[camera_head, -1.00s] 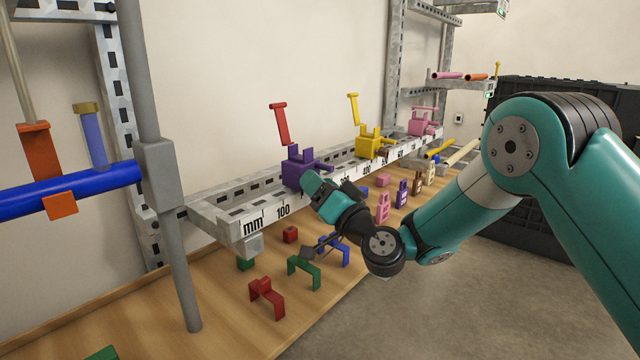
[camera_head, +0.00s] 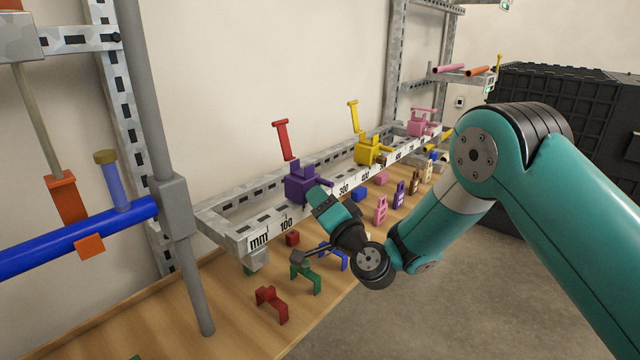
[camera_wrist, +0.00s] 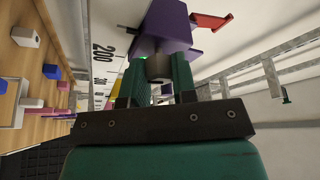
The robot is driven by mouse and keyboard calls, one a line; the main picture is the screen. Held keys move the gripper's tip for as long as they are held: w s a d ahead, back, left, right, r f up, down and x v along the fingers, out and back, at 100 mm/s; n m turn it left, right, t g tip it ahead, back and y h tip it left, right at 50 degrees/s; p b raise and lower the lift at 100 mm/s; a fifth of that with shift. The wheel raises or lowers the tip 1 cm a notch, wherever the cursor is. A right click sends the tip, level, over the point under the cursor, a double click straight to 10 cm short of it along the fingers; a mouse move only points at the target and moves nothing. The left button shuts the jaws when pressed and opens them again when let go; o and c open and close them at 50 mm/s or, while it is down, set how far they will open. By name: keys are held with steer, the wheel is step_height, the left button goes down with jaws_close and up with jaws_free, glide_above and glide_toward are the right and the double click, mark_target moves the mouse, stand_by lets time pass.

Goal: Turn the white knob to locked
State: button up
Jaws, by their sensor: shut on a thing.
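The purple clamp block (camera_head: 299,186) sits on the metal rail with the mm scale, with a red lever (camera_head: 282,140) standing up behind it. My gripper (camera_head: 316,195) is at the front of this block, coming from the lower right. In the wrist view the purple block (camera_wrist: 165,28) is straight ahead, and the red lever (camera_wrist: 212,22) shows beyond it.
A yellow clamp (camera_head: 368,150) and a pink clamp (camera_head: 422,123) sit farther along the rail (camera_head: 235,238). Below lies a wooden board (camera_head: 185,310) with several coloured pieces. A grey post (camera_head: 185,200) and blue pipe (camera_head: 80,240) stand at left.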

stand_by(0.3)
steer(key=o, duration=0.9)
steer(key=b+v, duration=1.7)
steer(key=b, duration=0.5)
steer(key=shift+s, duration=0.25)
